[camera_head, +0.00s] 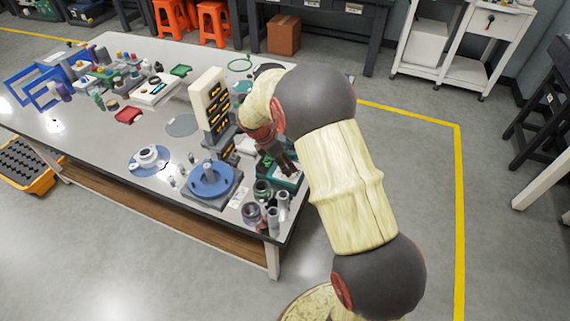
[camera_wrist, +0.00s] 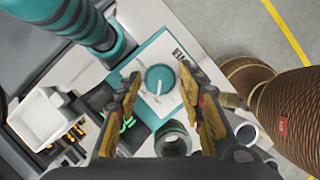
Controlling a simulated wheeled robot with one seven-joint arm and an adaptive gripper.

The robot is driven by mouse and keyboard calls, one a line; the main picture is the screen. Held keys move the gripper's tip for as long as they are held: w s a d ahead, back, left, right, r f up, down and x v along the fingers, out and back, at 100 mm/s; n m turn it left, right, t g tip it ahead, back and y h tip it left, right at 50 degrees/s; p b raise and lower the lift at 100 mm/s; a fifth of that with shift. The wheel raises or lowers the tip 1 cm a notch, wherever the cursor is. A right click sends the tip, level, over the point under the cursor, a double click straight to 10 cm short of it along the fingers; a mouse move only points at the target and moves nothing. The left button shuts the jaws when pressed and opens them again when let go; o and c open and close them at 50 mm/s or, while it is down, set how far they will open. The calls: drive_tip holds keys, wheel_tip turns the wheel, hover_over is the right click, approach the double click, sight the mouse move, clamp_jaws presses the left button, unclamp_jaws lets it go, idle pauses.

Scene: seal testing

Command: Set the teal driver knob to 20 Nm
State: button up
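The teal knob (camera_wrist: 160,79) is round with a white pointer line. It sits on a white-and-teal panel with dark lettering that is too small to read. My gripper (camera_wrist: 158,72) is open, with one finger on each side of the knob in the wrist view. I cannot tell whether the fingers touch it. In the head view my gripper (camera_head: 285,165) is over the teal-and-white unit (camera_head: 289,180) at the table's right edge, and my arm hides part of it. The knob cannot be made out there.
A teal-and-black striped cylinder (camera_wrist: 82,24) lies close to the panel. A dark green ring-shaped part (camera_wrist: 173,140) and grey cylinders (camera_wrist: 246,132) stand near the fingers. A blue round fixture (camera_head: 211,179) and a cream rack (camera_head: 208,98) stand on the table (camera_head: 112,160).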

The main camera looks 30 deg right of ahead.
drive_tip(key=c, duration=0.9)
drive_tip(key=shift+m+p, duration=0.3)
drive_tip(key=shift+p, duration=0.15)
drive_tip(key=m+p, duration=0.1)
drive_tip(key=m+g+p, duration=0.1)
drive_tip(key=p, duration=0.1)
drive_tip(key=shift+w+r+m+p, duration=0.1)
drive_tip(key=shift+r+m+p, duration=0.1)
drive_tip(key=shift+m+p, duration=0.1)
drive_tip(key=m+g+p, duration=0.1)
drive_tip(key=m+p, duration=0.1)
drive_tip(key=m+y+p, duration=0.1)
drive_tip(key=m+p, duration=0.1)
drive_tip(key=shift+w+d+m+g, duration=0.1)
drive_tip(key=shift+m+g, duration=0.2)
drive_tip(key=shift+g, duration=0.1)
drive_tip(key=m+y+p, duration=0.1)
drive_tip(key=m, duration=0.1)
drive_tip(key=m+p, duration=0.2)
drive_tip(key=shift+d+f+g+y, duration=0.15)
drive_tip(key=shift+g+y, duration=0.25)
drive_tip(key=shift+w+m+y+p, duration=0.1)
drive_tip(key=shift+m+y+p, duration=0.6)
drive_tip(key=shift+m, duration=1.3)
drive_tip(key=o, duration=1.2)
drive_tip(key=shift+c, duration=0.2)
